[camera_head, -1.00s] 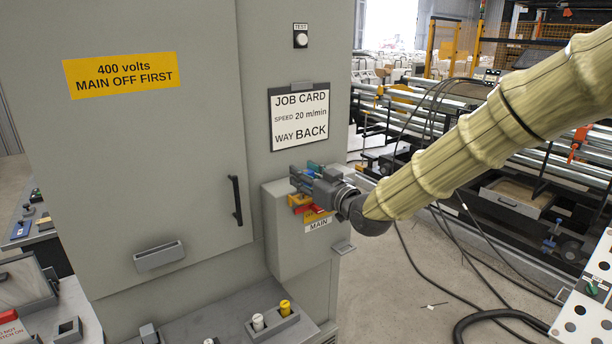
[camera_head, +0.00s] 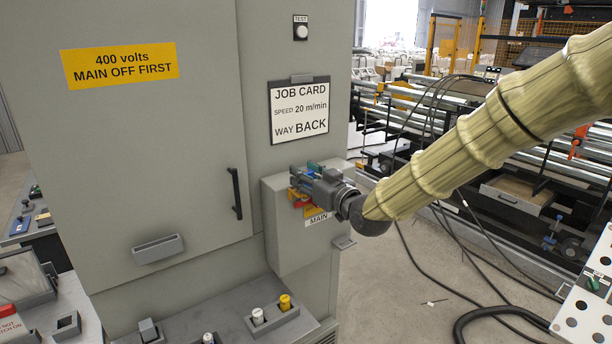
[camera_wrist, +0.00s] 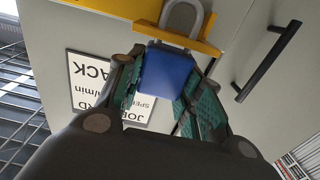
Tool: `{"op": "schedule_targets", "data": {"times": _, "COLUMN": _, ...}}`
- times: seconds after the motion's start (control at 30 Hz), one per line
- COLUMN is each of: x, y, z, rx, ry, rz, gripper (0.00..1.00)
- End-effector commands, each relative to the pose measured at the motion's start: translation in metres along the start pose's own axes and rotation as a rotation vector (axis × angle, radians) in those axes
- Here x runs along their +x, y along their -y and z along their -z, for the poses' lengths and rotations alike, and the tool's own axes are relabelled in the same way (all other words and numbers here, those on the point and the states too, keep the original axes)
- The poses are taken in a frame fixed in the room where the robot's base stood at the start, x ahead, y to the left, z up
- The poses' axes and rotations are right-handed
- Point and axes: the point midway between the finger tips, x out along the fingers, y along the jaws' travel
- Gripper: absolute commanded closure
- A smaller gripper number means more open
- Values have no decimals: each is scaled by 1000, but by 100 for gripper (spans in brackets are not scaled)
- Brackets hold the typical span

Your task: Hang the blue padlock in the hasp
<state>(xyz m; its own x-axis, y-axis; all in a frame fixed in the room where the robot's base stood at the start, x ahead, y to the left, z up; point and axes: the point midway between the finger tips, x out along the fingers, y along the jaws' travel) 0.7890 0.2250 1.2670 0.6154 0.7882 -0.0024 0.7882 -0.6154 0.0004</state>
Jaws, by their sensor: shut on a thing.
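The blue padlock (camera_wrist: 168,80) is held between the teal finger pads of my gripper (camera_wrist: 165,92), which is shut on its body. Its grey shackle (camera_wrist: 186,14) points to the top of the wrist view. A yellow bar of the hasp (camera_wrist: 150,34) crosses between the padlock body and the shackle's bow. I cannot tell whether the shackle passes through a hole in it. In the head view my gripper (camera_head: 306,181) is at the grey MAIN switch box (camera_head: 290,248), close to its yellow and red parts (camera_head: 297,197). The padlock is mostly hidden there.
The large grey cabinet (camera_head: 150,170) has a black door handle (camera_head: 237,194), also in the wrist view (camera_wrist: 267,62). A job card (camera_head: 299,111) hangs above the switch box. A ledge with white and yellow knobs (camera_head: 272,318) lies below. Cables cross the floor at right.

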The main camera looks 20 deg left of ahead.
Motion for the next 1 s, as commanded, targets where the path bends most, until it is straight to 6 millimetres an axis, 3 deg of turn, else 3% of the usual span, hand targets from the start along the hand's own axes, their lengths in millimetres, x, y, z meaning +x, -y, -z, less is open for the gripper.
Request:
{"op": "schedule_targets", "data": {"times": 0.33, "x": 0, "y": 0, "z": -7, "rx": 0, "ry": 0, "rz": 0, "gripper": 90}}
{"op": "schedule_targets", "data": {"times": 0.37, "x": 0, "y": 0, "z": -6, "rx": 0, "ry": 0, "rz": 0, "gripper": 58}}
{"op": "schedule_targets", "data": {"times": 0.47, "x": 0, "y": 0, "z": -6, "rx": 0, "ry": 0, "rz": 0, "gripper": 40}}
{"op": "schedule_targets", "data": {"times": 0.83, "x": -2, "y": 0, "z": -6, "rx": 0, "ry": 0, "rz": 0, "gripper": 38}}
{"op": "schedule_targets", "data": {"times": 1.0, "x": -16, "y": -1, "z": -6, "rx": 0, "ry": 0, "rz": -1, "gripper": 38}}
